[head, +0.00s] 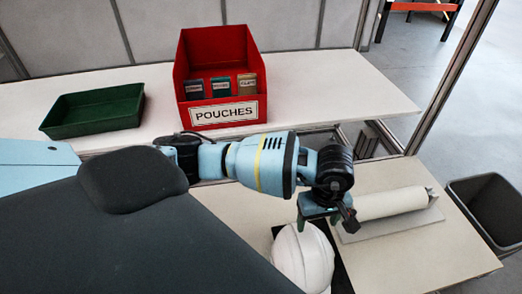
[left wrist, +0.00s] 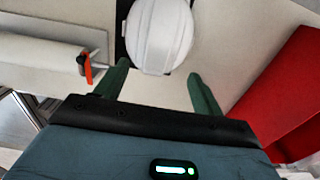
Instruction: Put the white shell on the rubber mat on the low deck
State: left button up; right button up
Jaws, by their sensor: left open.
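The white shell (head: 303,262) is a smooth dome with raised ribs. It rests on the black rubber mat (head: 343,278) on the low deck (head: 420,250); its lower part is cut off by the head view's bottom edge. My left gripper (head: 328,222) is just behind and above the shell, fingers pointing down. In the left wrist view the two green fingers (left wrist: 158,80) are spread apart and empty, with the shell (left wrist: 158,35) beyond their tips. Dark mat (left wrist: 121,45) shows beside the shell there. My right gripper is not in view.
A white roll (head: 390,202) on a grey board lies right of the shell. A red POUCHES box (head: 220,65) and a green tray (head: 95,110) stand on the higher white counter. A dark bin (head: 485,210) stands beyond the deck's right edge. The deck's front right is clear.

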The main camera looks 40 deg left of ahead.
pick_arm(q)
jog(key=s+d+f+n+g+h, duration=0.1)
jog(key=s+d+n+g+h, duration=0.3)
jog(key=s+d+h, duration=0.75)
jog(key=s+d+r+n+t+h, duration=0.2)
jog(key=d+r+n+t+h, duration=0.45)
jog(key=n, duration=0.75)
jog(key=w+a+f+n+t+y, duration=0.1)
jog(key=a+f+n+t+y, duration=0.45)
jog(key=n, duration=0.85)
jog(key=w+a+f+n+t+y, duration=0.1)
jog(key=a+f+n+t+y, duration=0.45)
jog(key=n, duration=0.95)
jog(key=s+a+f+n+g+y, duration=0.2)
jog(key=s+a+f+n, duration=0.3)
jog(key=s, duration=0.4)
jog(key=s+a+f+n+g+y, duration=0.3)
jog(key=s+a+f+n, duration=0.3)
jog(key=s+f+n, duration=0.1)
jog(key=shift+s+a+f+n+g, duration=0.3)
jog(key=shift+s+f+n+g, duration=0.1)
jog(key=shift+s+f, duration=0.4)
